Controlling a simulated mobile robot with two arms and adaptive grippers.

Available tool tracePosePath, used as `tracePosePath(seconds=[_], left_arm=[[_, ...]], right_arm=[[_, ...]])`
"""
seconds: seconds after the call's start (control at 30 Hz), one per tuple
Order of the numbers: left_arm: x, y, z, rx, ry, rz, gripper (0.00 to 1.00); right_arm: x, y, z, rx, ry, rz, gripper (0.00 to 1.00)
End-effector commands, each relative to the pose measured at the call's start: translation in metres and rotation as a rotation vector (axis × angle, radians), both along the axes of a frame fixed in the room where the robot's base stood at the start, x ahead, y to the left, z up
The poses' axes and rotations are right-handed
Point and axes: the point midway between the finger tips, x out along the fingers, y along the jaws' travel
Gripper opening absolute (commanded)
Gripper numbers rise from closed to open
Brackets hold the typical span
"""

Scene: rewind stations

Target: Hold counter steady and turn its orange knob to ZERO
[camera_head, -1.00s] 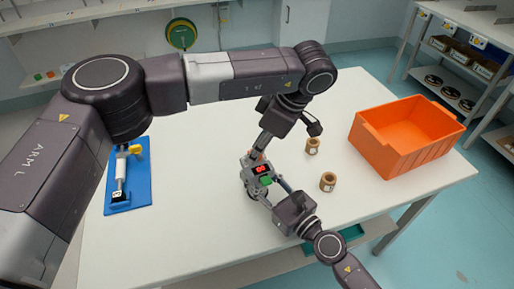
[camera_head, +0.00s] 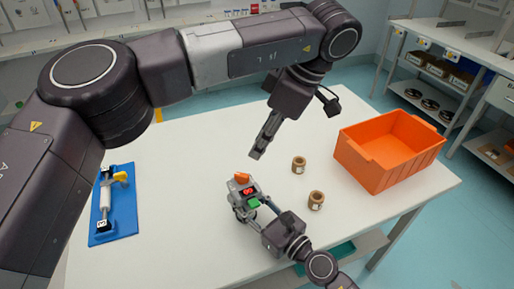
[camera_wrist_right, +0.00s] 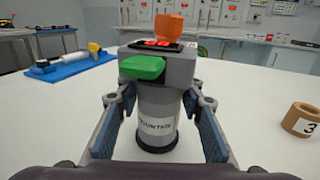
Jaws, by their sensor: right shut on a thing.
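The counter (camera_head: 240,204) stands upright on the white table, a grey body with a green button (camera_head: 253,203) and a red display (camera_head: 249,191). Its digits look like 00, but are small. The orange knob (camera_head: 242,177) is on top and also shows in the right wrist view (camera_wrist_right: 168,28). My right gripper (camera_head: 252,214) is shut on the counter's grey lower body, with a finger on each side in the wrist view (camera_wrist_right: 157,105). My left gripper (camera_head: 257,156) is above and behind the knob, apart from it and empty. Its finger gap cannot be made out.
Two brown rolls (camera_head: 299,165) (camera_head: 316,201) stand right of the counter. An orange crate (camera_head: 376,177) is at the table's right. A blue board (camera_head: 122,225) with a clamp-like tool lies at the left. The table (camera_head: 180,190) is clear between board and counter.

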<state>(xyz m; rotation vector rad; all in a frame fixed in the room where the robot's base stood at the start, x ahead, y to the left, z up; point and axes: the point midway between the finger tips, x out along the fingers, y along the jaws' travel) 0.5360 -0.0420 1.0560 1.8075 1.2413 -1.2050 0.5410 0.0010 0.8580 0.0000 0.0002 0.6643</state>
Motion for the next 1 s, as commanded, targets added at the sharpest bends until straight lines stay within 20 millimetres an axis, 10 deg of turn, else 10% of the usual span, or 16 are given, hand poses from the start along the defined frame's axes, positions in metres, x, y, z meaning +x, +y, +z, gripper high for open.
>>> tracePosePath(seconds=[0.33, 0.37, 0.53, 1.0], left_arm=[[-0.0001, -0.0002, 0.0002, 0.0, 0.0, 0.0, 0.28], [-0.0001, -0.0002, 0.0002, 0.0, 0.0, 0.0, 0.28], [0.0001, -0.0001, 0.0002, 0.0, 0.0, 0.0, 0.28], [0.0001, -0.0001, 0.0001, 0.0, 0.0, 0.001, 0.28]], right_arm=[[-0.0002, 0.0001, -0.0005, -0.001, 0.001, 0.0, 0.06], [-0.0002, 0.0001, -0.0005, -0.001, 0.001, 0.0, 0.38], [-0.0002, 0.0001, -0.0003, -0.001, 0.001, 0.0, 0.55], [-0.009, -0.0072, -0.0012, 0.0, 0.003, 0.0, 0.55]])
